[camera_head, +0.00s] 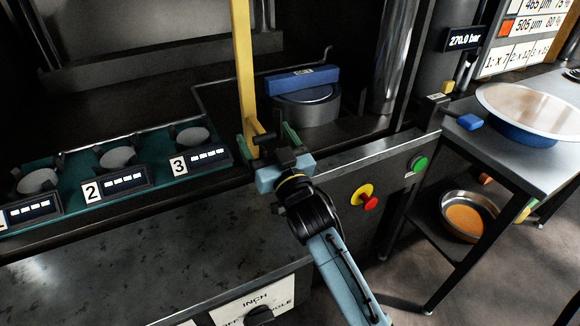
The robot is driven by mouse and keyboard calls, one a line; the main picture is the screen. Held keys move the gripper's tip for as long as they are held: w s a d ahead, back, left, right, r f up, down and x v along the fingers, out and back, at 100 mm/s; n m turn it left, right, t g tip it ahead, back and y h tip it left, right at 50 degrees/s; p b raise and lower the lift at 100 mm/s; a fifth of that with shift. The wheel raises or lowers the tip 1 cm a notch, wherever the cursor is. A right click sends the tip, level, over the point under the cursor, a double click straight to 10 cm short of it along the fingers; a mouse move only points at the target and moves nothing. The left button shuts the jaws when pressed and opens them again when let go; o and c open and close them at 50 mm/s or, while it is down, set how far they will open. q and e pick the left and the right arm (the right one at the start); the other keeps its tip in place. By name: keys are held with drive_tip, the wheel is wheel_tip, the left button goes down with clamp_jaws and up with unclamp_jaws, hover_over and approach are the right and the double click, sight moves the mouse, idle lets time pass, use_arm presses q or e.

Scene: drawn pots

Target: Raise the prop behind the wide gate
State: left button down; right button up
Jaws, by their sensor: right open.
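A tall yellow post (243,75), which looks like the prop, stands nearly upright behind the front ledge and runs out of the top of the picture. My right gripper (266,143) is open at the foot of the post, with its light-blue body just in front and to the right. Green pieces show on both sides there; I cannot tell whether they are finger pads or a bracket. Whether the fingers touch the post is also unclear. No wide gate can be clearly made out. My left gripper is out of view.
A blue block (303,79) lies on a metal cylinder (307,104) behind the gripper. A red-and-yellow knob (364,197) and green button (418,163) sit on the front panel. A side table (530,158) carries a wide bowl (535,105).

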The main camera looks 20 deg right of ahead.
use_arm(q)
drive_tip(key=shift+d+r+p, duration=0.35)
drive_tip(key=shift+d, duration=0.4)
use_arm(e)
drive_tip(key=s+d, duration=0.1)
drive_tip(key=s, duration=1.1)
drive_tip(key=shift+s, duration=0.4)
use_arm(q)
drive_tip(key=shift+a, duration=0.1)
use_arm(e)
drive_tip(key=shift+f, duration=0.1)
